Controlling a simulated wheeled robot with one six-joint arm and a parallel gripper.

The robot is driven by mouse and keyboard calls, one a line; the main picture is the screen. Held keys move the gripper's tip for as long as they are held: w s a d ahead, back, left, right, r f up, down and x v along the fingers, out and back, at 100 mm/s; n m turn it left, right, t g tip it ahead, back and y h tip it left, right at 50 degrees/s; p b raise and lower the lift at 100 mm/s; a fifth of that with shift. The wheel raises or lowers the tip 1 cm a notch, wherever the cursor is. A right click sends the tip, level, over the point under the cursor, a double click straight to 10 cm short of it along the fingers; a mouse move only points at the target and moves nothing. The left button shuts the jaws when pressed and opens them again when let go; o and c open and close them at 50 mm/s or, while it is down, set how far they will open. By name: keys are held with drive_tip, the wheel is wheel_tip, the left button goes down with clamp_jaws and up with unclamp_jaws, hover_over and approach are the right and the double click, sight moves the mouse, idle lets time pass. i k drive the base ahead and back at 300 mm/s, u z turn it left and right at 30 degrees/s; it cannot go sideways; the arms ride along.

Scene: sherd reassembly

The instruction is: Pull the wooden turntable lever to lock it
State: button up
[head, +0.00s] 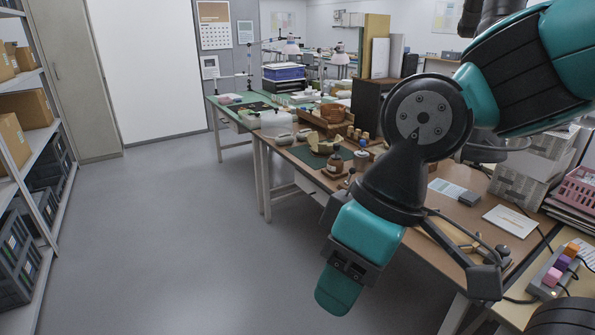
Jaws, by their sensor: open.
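My gripper (494,264) hangs at the lower right, in front of the near end of the wooden work table. Its dark fingers are apart, with nothing seen between them. A light wooden piece (452,236) lies on the table behind the fingers and is partly covered by them; I cannot tell whether it belongs to the turntable.
The brown table (405,244) carries a paper sheet (510,220), boxes (530,165) and a pink basket (577,187) at the right. A power strip (553,275) sits at the lower right. Shelves (35,155) line the left. The grey floor (180,240) between is clear.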

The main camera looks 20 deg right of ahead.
sight(352, 170)
drive_tip(key=u, duration=0.3)
drive_tip(key=i, duration=1.6)
drive_tip(key=z, duration=1.05)
drive_tip(key=i, duration=0.65)
drive_tip(key=z, duration=0.7)
